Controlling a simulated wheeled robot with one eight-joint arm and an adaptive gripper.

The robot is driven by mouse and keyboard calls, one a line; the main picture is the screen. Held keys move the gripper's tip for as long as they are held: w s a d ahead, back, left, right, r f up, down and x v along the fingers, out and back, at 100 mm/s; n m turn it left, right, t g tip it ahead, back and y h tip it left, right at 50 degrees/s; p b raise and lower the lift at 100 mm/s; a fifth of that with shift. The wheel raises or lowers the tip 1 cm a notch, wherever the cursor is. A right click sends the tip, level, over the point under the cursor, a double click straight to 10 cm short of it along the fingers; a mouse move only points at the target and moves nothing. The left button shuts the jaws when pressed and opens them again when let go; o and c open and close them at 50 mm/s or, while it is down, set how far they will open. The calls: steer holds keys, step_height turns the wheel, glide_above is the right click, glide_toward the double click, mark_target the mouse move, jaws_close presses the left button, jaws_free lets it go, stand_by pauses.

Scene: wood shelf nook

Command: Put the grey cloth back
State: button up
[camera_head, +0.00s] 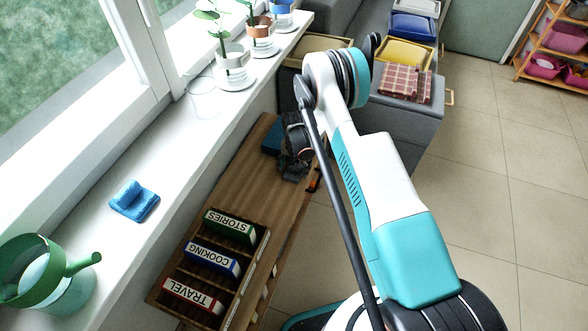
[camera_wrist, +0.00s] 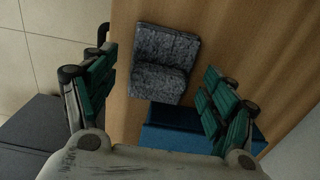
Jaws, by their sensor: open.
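The grey cloth (camera_wrist: 165,62), speckled dark grey and folded, lies on the wooden shelf top in the wrist view. My gripper (camera_wrist: 158,75) is open above it, one green-padded finger on each side of the cloth. I cannot tell how far the fingertips are above the shelf top. In the head view my gripper (camera_head: 295,160) is over the far part of the wooden shelf (camera_head: 240,168), and I cannot make out the cloth there. A blue object (camera_wrist: 180,132) is beside the cloth; it also shows in the head view (camera_head: 270,138), partly hidden.
Books marked STORIES (camera_head: 231,226), COOKING (camera_head: 212,258) and TRAVEL (camera_head: 193,295) stand at the shelf's near end. The windowsill (camera_head: 175,145) holds a folded blue cloth (camera_head: 134,201), a green watering can (camera_head: 45,275) and potted plants (camera_head: 233,66). A checked cloth (camera_head: 405,83) lies on a grey bench.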

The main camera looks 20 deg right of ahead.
step_height(320, 180, up, 29)
steer(key=s+n+t+p, duration=0.1)
steer(key=n+t+p, duration=0.1)
steer(key=p, duration=0.1)
steer(key=s+r+n+t, duration=0.1)
steer(key=s+r, duration=0.3)
steer(key=r, duration=0.3)
steer(key=s+r, duration=0.3)
steer(key=r, duration=0.4)
steer(key=s+r+n+t, duration=0.2)
steer(key=s+r, duration=0.8)
steer(key=s, duration=0.2)
steer(key=s+n+t, duration=0.2)
steer(key=s, duration=1.1)
steer(key=shift+s+r, duration=0.3)
steer(key=shift+s, duration=0.1)
